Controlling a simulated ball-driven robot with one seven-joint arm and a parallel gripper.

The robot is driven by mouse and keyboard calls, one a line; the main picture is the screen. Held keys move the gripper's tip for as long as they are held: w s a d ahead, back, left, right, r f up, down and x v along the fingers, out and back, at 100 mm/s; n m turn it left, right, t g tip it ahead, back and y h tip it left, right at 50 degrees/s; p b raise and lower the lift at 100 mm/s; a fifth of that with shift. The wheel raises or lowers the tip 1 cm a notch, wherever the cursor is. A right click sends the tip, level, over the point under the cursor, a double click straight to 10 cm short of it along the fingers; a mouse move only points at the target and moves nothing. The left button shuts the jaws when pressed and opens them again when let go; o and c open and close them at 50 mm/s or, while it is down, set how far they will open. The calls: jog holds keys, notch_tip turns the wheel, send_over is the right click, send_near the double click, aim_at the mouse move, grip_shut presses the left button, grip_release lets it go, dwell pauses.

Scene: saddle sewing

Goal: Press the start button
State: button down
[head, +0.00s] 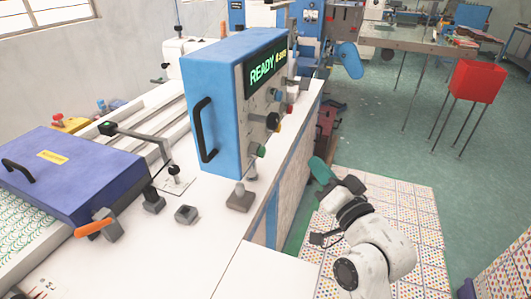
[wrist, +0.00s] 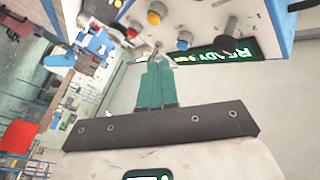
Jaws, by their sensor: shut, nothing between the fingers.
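A blue control box (head: 212,100) stands on the white bench in the head view, its lit display (head: 266,66) reading READY. Its front panel carries several knobs and buttons, including a green button (head: 260,150) low on the near side and a black knob (head: 271,121). I cannot read which is the start button. In the wrist view the panel (wrist: 195,12) is upside down, with a blue knob (wrist: 184,41), a yellow button (wrist: 154,17) and a red one (wrist: 131,33). My gripper (head: 318,166) has teal fingers, shut and empty, right of the box; the fingers (wrist: 156,62) point toward the panel.
A purple-blue machine cover (head: 75,175) with an orange-handled lever (head: 94,228) fills the left of the bench. A red bin (head: 476,82) on thin legs stands at the right. The green floor between bench and bin is mostly open.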

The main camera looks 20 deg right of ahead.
aim_at(262, 152)
jog(key=w+a, duration=0.5)
jog(key=a, duration=0.2)
jog(key=shift+d, duration=0.1)
dwell(1.4)
dwell(0.7)
jog(key=shift+w+a, duration=0.25)
jog(key=shift+a, duration=0.1)
